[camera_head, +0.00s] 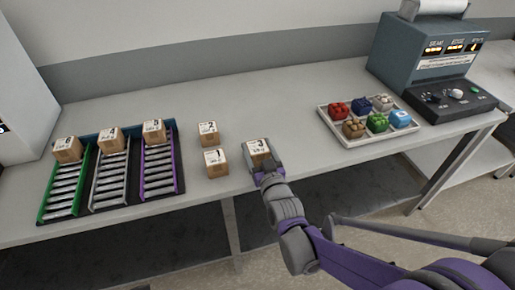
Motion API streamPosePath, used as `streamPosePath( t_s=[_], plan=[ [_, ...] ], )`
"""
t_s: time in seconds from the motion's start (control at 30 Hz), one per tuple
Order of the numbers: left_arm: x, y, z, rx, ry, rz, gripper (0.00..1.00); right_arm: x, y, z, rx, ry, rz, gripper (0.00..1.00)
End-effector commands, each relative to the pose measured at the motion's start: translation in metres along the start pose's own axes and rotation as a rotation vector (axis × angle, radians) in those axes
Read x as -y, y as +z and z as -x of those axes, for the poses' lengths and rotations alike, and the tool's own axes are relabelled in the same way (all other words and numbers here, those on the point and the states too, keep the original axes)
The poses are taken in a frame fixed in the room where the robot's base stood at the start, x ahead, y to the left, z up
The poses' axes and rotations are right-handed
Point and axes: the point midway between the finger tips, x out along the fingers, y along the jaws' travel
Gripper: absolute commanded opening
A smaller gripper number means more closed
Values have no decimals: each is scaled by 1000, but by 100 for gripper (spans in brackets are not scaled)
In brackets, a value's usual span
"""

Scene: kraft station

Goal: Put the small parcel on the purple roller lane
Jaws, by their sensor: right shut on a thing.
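My right gripper (261,163) is shut on a small brown parcel (257,147) with a white label that seems to read 3. It is near the table's front edge, right of the other parcels. I cannot tell whether the parcel touches the table. The purple roller lane (175,168) is the right one of three lanes, left of the gripper. A parcel (154,131) sits at its far end, and the rollers in front of it are bare. My left gripper is not in view.
Parcels also sit at the far ends of the green lane (45,203) and the grey lane (95,190). Two loose parcels (208,133) (217,163) stand between the purple lane and my gripper. A white tray (346,141) of coloured items and a blue-grey machine (420,55) are at right.

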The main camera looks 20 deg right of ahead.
Motion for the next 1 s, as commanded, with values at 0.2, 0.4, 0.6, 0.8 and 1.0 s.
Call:
streamPosePath(
  t_s=[0.2, 0.4, 0.6, 0.8, 1.0],
  plan=[
    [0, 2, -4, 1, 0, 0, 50, 0, 5, 0, 0, 0, 0, 19],
    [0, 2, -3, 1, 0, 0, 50, 0, 4, 0, 0, 0, 0, 100],
    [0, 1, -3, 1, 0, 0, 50, 0, 4, 0, 0, 0, 0, 100],
    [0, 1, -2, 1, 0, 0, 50, 0, 4, 20, 0, 0, -1, 100],
    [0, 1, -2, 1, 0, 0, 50, -3, 8, 61, 0, 0, 0, 100]
  ],
)
